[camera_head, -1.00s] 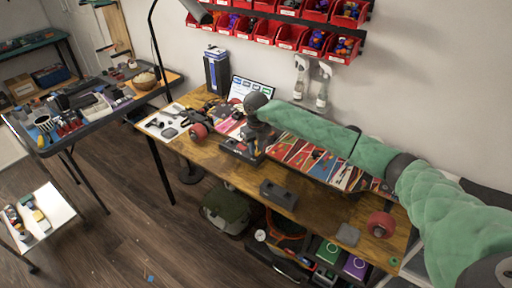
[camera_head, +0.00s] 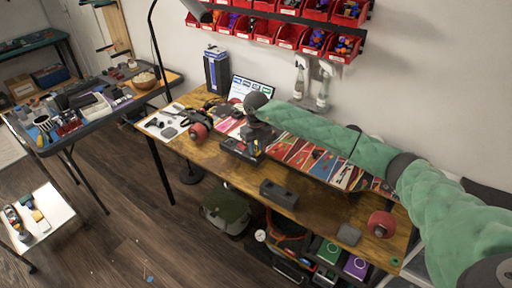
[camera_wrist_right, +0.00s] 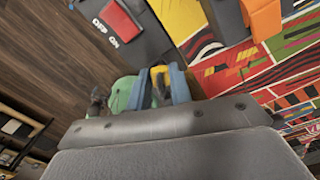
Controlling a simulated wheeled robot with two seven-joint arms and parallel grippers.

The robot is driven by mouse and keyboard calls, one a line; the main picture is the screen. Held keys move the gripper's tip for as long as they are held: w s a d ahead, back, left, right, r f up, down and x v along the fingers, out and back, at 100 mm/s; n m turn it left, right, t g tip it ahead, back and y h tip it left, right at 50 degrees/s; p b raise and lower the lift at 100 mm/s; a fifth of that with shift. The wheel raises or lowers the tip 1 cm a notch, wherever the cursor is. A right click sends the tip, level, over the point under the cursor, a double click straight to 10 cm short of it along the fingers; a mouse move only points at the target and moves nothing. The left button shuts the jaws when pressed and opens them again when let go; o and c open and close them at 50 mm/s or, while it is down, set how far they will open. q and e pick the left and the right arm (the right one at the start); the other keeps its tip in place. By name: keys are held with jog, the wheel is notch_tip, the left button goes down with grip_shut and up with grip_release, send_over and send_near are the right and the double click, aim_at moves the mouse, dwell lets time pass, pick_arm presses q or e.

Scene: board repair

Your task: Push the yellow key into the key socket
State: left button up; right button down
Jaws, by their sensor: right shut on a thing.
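My right gripper (camera_head: 250,142) points down over a dark box (camera_head: 236,151) on the wooden workbench, beside the patterned skateboard deck. In the right wrist view, its two blue-grey fingers (camera_wrist_right: 159,85) are closed around a small yellow piece (camera_wrist_right: 158,72), which looks like the yellow key. The fingers cover much of it. The dark box also shows in that view (camera_wrist_right: 152,38), with a red switch (camera_wrist_right: 115,20) and white "OFF" and "ON" lettering. I cannot make out the key socket's opening, nor whether the key touches it. My left gripper is not in view.
The patterned deck (camera_head: 300,152) lies close to the right of the gripper. Red wheels (camera_head: 198,131) and (camera_head: 381,224), a grey block (camera_head: 279,194) and a laptop-like panel (camera_head: 250,90) are on the bench. Red bins (camera_head: 287,36) hang on the wall.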

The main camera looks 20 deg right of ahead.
jog(key=shift+f+b, duration=0.35)
jog(key=shift+f, duration=0.1)
dwell(0.5)
jog(key=c, duration=0.9)
grip_release()
jog(key=shift+r, duration=1.65)
jog(key=shift+r+p, duration=0.65)
jog(key=shift+r, duration=2.25)
jog(key=shift+a+f, duration=0.1)
